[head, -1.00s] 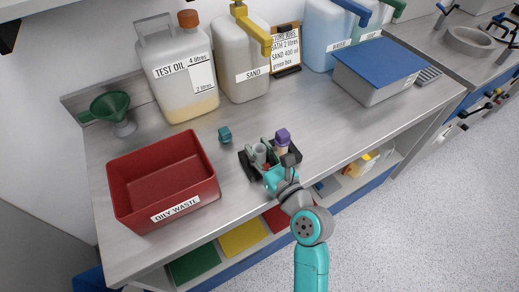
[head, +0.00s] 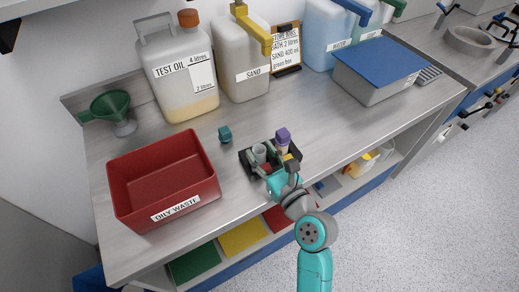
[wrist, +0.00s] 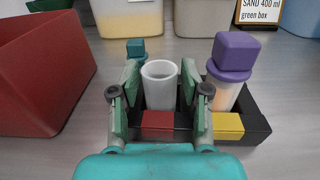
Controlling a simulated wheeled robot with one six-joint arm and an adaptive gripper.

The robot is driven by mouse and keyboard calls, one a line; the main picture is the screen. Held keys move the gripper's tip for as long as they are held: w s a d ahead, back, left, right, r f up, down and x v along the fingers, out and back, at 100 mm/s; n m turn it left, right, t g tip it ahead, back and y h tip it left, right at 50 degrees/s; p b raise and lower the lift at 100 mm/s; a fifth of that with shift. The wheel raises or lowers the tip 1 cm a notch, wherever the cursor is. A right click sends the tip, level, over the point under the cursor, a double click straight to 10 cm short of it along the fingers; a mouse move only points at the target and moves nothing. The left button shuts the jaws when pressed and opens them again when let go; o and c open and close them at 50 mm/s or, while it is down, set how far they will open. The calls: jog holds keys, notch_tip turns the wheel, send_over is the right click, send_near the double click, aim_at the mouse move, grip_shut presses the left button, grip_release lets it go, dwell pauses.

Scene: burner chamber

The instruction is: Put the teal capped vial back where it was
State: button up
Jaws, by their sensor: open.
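The teal capped vial (head: 225,134) stands on the bench, left of and behind a small black rack (head: 246,165). In the wrist view its teal cap (wrist: 136,48) shows beyond my left finger, and its lower part is mostly hidden. The rack holds a purple capped vial (head: 283,139) on the right, a pale open cup (head: 260,152), a red block (wrist: 158,121) and a yellow block (wrist: 228,123). My gripper (wrist: 161,72) is open at the rack's front. The cup appears between its fingers in the wrist view; I cannot tell whether they touch it.
A red oily waste bin (head: 165,208) stands left of the rack. A test oil jug (head: 181,75), a sand jug (head: 242,60) and a clipboard (head: 286,48) stand behind. A green funnel (head: 112,105) is at back left. Bench right of the rack is clear up to a blue-lidded box (head: 380,70).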

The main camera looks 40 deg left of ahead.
jog(key=v, duration=1)
jog(key=shift+d, duration=0.3)
jog(key=shift+s, duration=0.1)
jog(key=s+d+f+n+t+h, duration=0.4)
jog(key=d+f, duration=0.3)
jog(key=d, duration=0.4)
jog(key=s+d+f+n+t+h, duration=0.2)
jog(key=s+d+f+n+h, duration=0.3)
jog(key=d, duration=0.6)
jog(key=s+d+r+n+t+h, duration=0.1)
jog(key=s+d+r+n+h, duration=0.1)
jog(key=s+d+n, duration=0.3)
jog(key=s+d+r+n+h, duration=0.2)
jog(key=s+d+n+h, duration=0.3)
jog(key=s+n, duration=0.3)
jog(key=s+d, duration=0.1)
jog(key=s, duration=0.3)
jog(key=shift+d+n+t+h, duration=0.3)
jog(key=shift+d+t, duration=0.05)
jog(key=shift+t, duration=0.05)
jog(key=shift+a+r, duration=0.1)
